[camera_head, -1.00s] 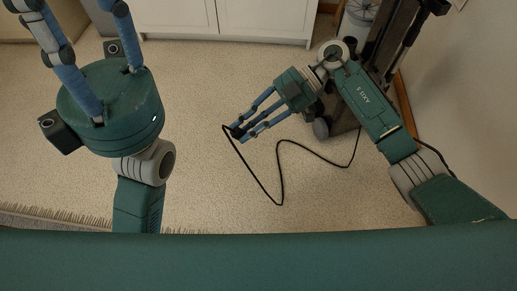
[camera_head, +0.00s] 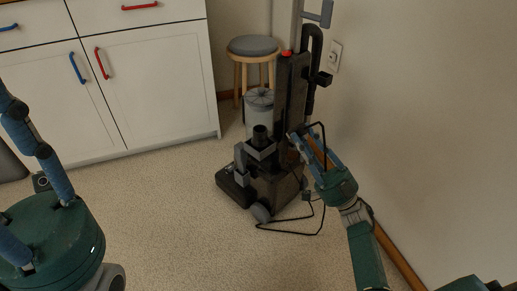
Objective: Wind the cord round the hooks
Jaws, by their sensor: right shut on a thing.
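A dark upright vacuum cleaner (camera_head: 277,187) stands on the floor in the middle of the head view. A black hook-like piece (camera_head: 322,80) sticks out to the right from its upper body. The black cord (camera_head: 290,232) runs from low on the vacuum in a loose loop on the floor and rises beside my right gripper. My right gripper (camera_head: 303,137) is shut on the cord, close against the right side of the vacuum's body. The fingertips partly merge with the dark body behind.
White cabinets (camera_head: 150,80) with red and blue handles stand at the back left. A round stool (camera_head: 254,46) stands behind the vacuum. A wall with an outlet (camera_head: 335,56) closes off the right side. The floor (camera_head: 170,215) left of the vacuum is clear.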

